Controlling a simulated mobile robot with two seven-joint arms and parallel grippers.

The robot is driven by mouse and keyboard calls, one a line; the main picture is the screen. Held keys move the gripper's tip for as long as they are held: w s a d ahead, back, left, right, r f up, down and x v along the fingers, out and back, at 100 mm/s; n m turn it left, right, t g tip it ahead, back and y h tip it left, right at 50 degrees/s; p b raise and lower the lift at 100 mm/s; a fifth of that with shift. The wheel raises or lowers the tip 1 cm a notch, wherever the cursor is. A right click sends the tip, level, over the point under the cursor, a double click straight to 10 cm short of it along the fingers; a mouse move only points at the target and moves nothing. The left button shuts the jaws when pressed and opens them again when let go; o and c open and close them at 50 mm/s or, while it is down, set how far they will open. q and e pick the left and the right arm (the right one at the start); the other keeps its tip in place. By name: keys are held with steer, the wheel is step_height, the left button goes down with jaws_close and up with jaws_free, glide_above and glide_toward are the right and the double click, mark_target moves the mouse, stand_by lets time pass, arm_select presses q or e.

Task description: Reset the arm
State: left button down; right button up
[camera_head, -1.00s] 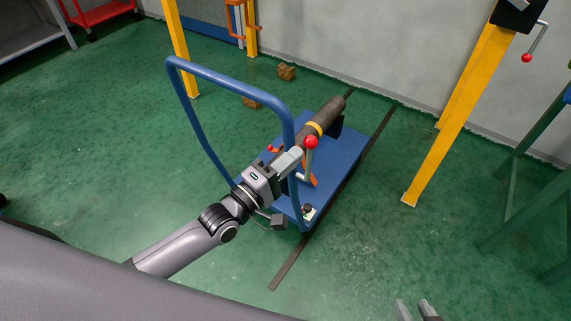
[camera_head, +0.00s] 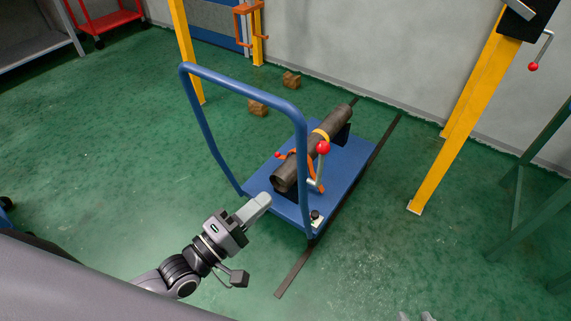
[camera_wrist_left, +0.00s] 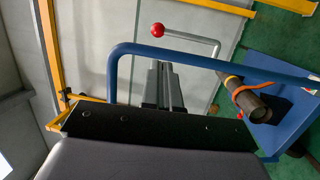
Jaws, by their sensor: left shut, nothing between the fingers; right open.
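My left gripper (camera_head: 264,199) is shut and empty, in front of the blue cart's push handle at its near end. In the left wrist view its fingers (camera_wrist_left: 162,84) lie together below the handle bar. A dark pipe (camera_head: 325,138) lies on the blue cart (camera_head: 349,168), with a yellow band and an orange strap around it. A bent lever with a red knob (camera_head: 323,147) stands beside the pipe. Only the fingertips of my right gripper (camera_head: 418,317) show at the bottom edge. They are apart, with nothing seen between them.
The blue handle (camera_head: 240,86) arches up from the cart's near end, close to my left gripper. A yellow post (camera_head: 450,150) stands on the right, green legs (camera_head: 518,205) beyond it. Wooden blocks (camera_head: 290,80) lie behind the cart.

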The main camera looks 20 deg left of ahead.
arm_select(q)
steer(key=shift+s, duration=0.1)
steer(key=s+a+f+m+g+y+p, duration=0.5)
steer(key=s+m+y+p, duration=0.3)
steer(key=s+m, duration=0.3)
steer(key=f+m+g, duration=0.1)
steer(key=m, duration=0.1)
steer(key=shift+a+f+m+g, duration=0.2)
steer(key=shift+f+m+g, duration=0.1)
steer(key=shift+m, duration=0.1)
